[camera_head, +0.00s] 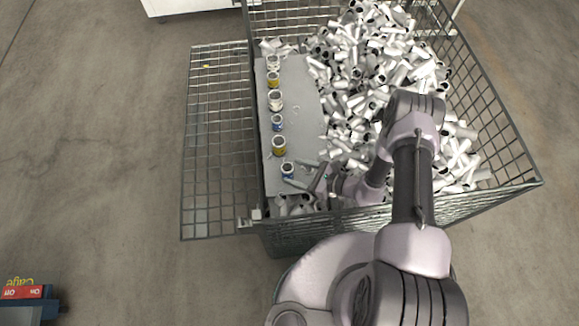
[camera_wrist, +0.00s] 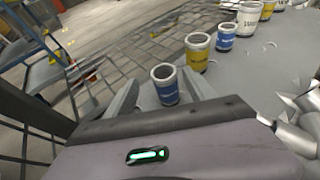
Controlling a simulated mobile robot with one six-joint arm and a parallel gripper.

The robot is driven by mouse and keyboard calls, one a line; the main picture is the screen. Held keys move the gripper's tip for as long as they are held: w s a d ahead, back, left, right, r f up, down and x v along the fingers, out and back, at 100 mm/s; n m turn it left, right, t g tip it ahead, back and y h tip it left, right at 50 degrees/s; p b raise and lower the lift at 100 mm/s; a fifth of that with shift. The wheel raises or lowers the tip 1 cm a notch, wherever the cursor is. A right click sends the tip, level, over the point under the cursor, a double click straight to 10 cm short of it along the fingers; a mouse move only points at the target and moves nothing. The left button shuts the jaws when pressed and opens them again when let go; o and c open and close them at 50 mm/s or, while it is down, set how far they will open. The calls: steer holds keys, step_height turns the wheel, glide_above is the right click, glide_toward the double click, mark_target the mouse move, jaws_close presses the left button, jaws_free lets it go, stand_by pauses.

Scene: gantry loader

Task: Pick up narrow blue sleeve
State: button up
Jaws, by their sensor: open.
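My gripper (camera_head: 301,174) is open and low over the grey board at its near end. A narrow blue sleeve (camera_head: 288,170), white with a blue band and a dark open top, stands upright just beyond the fingertips. In the wrist view this sleeve (camera_wrist: 165,86) shows between the two spread fingers (camera_wrist: 158,95), its lower part close to them; I cannot tell whether they touch it. A second blue-banded sleeve (camera_head: 277,123) stands farther up the row and also shows in the wrist view (camera_wrist: 226,38).
Yellow-banded sleeves (camera_head: 279,146) and white sleeves (camera_head: 275,101) stand in the same row on the grey board (camera_head: 306,110). A heap of loose white sleeves (camera_head: 370,80) fills the wire crate to the right. The crate's mesh side panel (camera_head: 215,140) lies folded down at left.

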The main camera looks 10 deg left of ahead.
steer(key=b+x, duration=0.1)
steer(key=x, duration=0.1)
steer(key=b+x, duration=0.1)
steer(key=x, duration=0.4)
steer(key=shift+w+f+b, duration=0.35)
steer(key=shift+f+b, duration=0.05)
steer(key=shift+f, duration=0.05)
steer(key=shift+r, duration=0.1)
jaws_close()
